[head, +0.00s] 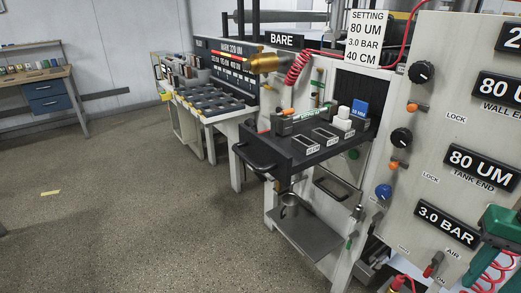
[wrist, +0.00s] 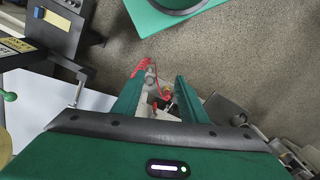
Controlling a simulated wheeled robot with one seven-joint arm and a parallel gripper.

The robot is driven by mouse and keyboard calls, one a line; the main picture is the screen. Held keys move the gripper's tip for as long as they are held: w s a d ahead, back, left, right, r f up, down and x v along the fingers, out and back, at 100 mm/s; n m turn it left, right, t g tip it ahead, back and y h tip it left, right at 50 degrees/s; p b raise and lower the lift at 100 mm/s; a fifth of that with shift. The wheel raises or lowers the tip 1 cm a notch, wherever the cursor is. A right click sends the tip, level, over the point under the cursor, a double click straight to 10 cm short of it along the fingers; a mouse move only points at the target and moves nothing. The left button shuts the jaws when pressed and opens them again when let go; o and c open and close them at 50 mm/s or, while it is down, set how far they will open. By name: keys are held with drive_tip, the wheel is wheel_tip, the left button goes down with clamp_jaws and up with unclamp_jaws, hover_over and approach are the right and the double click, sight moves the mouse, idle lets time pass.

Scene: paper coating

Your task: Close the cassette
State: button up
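A black drawer-like unit with a loop handle (head: 256,162) sticks out from the front of the machine in the head view. It looks like the cassette standing pulled out, though no label I can read names it. Its dark top (head: 288,149) carries labelled slots and small blocks. My green gripper (head: 496,256) is at the right edge of the head view, in front of the control panel and well apart from the drawer. In the wrist view my gripper (wrist: 164,80) has its two green fingers apart. A red coiled hose shows beyond them, and I see nothing gripped.
The control panel (head: 443,130) with knobs and pressure labels stands at right. A grey shelf (head: 307,234) with a metal cup (head: 289,205) sits below the drawer. A bench of dark trays (head: 212,101) stands behind.

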drive_tip(key=shift+w+f, duration=0.25)
drive_tip(key=shift+w, duration=0.35)
